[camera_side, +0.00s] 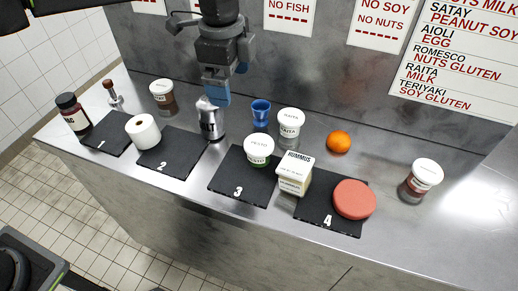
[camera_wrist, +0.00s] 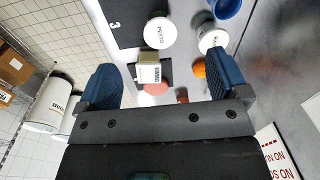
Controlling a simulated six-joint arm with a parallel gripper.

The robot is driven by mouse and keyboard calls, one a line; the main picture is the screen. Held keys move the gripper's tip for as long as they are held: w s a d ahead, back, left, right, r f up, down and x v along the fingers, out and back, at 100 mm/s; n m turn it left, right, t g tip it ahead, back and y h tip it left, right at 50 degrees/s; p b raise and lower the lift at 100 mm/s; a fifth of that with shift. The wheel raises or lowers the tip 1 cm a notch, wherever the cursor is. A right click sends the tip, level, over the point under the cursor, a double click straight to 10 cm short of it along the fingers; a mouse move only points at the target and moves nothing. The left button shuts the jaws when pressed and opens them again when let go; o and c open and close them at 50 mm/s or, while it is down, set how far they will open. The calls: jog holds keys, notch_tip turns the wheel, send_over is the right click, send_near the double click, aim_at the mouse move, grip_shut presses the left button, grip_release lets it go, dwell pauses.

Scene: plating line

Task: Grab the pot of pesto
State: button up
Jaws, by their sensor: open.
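The pot of pesto (camera_side: 258,150) has a white lid and a green band. It stands upright on the black mat 3 (camera_side: 232,184), near its upper right edge, beside the hummus box. In the wrist view its round white lid marked PESTO (camera_wrist: 160,33) lies beyond the fingertips, near the top. My gripper (camera_side: 216,97) hangs above the counter to the left of and higher than the pesto, over a silver shaker. In the wrist view my gripper (camera_wrist: 162,72) has its blue fingers wide apart with nothing held between them.
The hummus box (camera_side: 294,172) stands right of the pesto, and the raita pot (camera_side: 291,123) behind it. A blue cup (camera_side: 260,112), silver shaker (camera_side: 210,118), orange (camera_side: 339,142) and red disc (camera_side: 354,199) are nearby. The counter's right side is mostly clear.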

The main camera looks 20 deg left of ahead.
aim_at(257, 143)
jog(key=d+f+m, duration=0.1)
jog(key=f, duration=0.3)
jog(key=d+f, duration=0.2)
jog(key=f, duration=0.2)
jog(key=d+f+m, duration=0.1)
jog(key=f, duration=0.3)
jog(key=shift+w+d+f+m+g, duration=0.15)
jog(key=shift+w+d+m+g, duration=0.15)
jog(key=shift+w+d, duration=0.1)
jog(key=f, duration=0.5)
jog(key=shift+s+f, duration=0.25)
jog(key=shift+f, duration=0.05)
jog(key=shift+d+r, duration=0.1)
jog(key=c, duration=0.9)
